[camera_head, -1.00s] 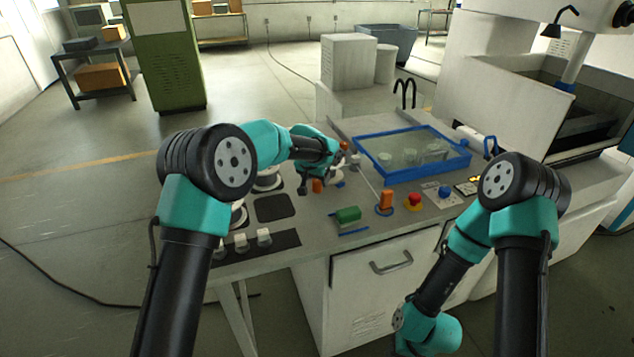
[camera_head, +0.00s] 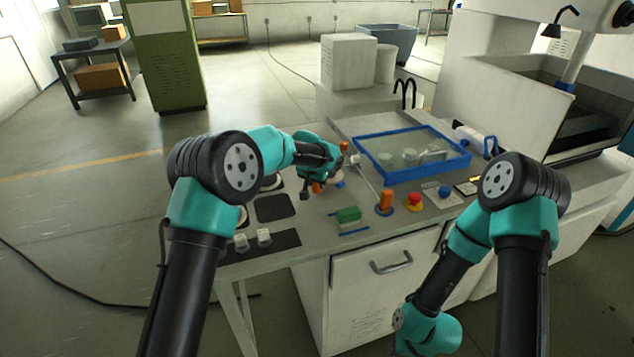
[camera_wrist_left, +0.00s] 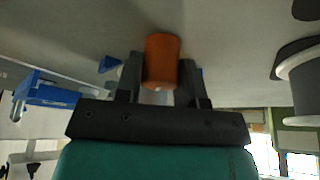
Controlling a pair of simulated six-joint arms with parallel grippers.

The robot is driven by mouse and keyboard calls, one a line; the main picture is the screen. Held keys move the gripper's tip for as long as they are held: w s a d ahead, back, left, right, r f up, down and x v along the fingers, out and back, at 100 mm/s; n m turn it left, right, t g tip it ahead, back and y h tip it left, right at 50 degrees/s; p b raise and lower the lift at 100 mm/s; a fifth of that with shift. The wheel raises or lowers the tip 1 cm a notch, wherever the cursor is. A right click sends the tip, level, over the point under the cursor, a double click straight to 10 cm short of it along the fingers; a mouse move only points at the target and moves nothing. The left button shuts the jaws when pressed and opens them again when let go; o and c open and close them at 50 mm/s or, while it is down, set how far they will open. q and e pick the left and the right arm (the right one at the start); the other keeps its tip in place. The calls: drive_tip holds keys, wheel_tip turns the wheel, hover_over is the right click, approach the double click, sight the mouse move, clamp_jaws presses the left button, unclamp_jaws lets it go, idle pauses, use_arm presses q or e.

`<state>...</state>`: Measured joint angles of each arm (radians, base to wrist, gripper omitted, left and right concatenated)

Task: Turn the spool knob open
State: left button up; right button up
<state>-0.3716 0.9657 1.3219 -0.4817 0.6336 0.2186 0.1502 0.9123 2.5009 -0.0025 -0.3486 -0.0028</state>
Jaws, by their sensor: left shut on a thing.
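The orange knob (camera_wrist_left: 161,62) is a short round cylinder standing out from the grey panel in the left wrist view. My left gripper (camera_wrist_left: 160,82) is shut on it, with one dark finger on each side. In the head view only a small part of the orange knob (camera_head: 317,187) shows beneath the left gripper (camera_head: 325,183), which hides the rest. How far the knob is turned cannot be told. My right arm hangs folded at the right in front of the cabinet; its gripper is not in view.

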use_arm(q)
drive_tip(key=shift+c, duration=0.5)
drive_tip(key=shift+n, duration=0.5)
drive_tip(key=shift+n+y, duration=0.5)
drive_tip(key=shift+n, duration=0.3)
drive_tip(key=n+y, duration=0.2)
drive_tip(key=n, duration=0.3)
drive_tip(key=n+y, duration=0.1)
drive_tip(key=n, duration=0.3)
drive_tip(key=shift+y, duration=0.3)
drive_tip(key=shift+n+g+y, duration=0.4)
drive_tip(key=shift+n+g, duration=0.1)
drive_tip(key=shift+n, duration=1.2)
